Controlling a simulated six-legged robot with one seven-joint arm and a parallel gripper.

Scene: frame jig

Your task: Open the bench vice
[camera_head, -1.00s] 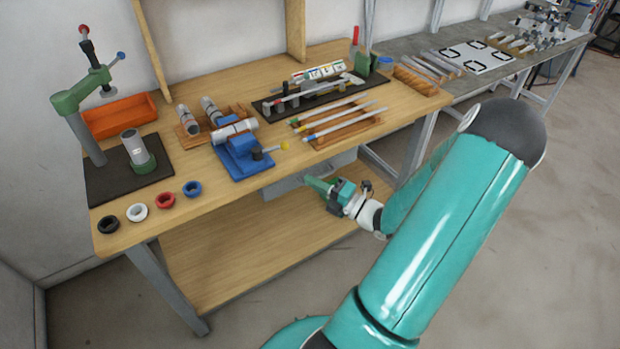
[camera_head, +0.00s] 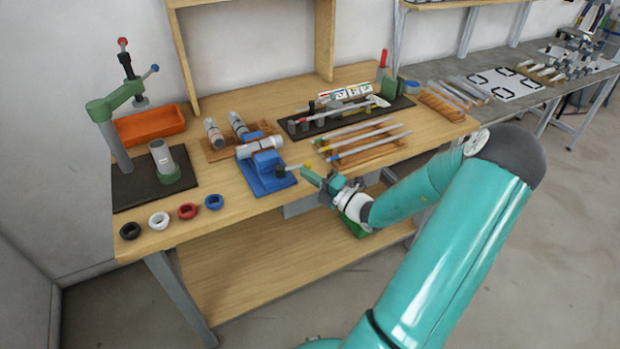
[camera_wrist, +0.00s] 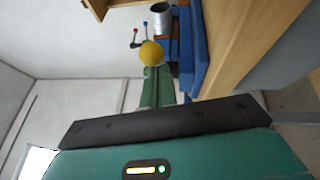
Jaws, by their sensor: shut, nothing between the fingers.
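The blue bench vice (camera_head: 268,176) stands at the front edge of the wooden bench, with a pale cylinder (camera_head: 258,147) lying across its jaws. Its handle ends in a yellow knob (camera_head: 307,165) pointing right. In the wrist view the yellow knob (camera_wrist: 151,53) shows just beyond my green fingertips, and the blue vice (camera_wrist: 188,55) is to its right. My gripper (camera_head: 306,174) is shut and empty, its tips right beside the knob. I cannot tell whether they touch it. The gap between the vice jaws is hidden by the cylinder.
Several rings (camera_head: 187,211) lie along the front left edge. A green press (camera_head: 115,120) and an orange bin (camera_head: 150,123) stand behind them. Rods on a wooden rack (camera_head: 362,143) lie right of the vice.

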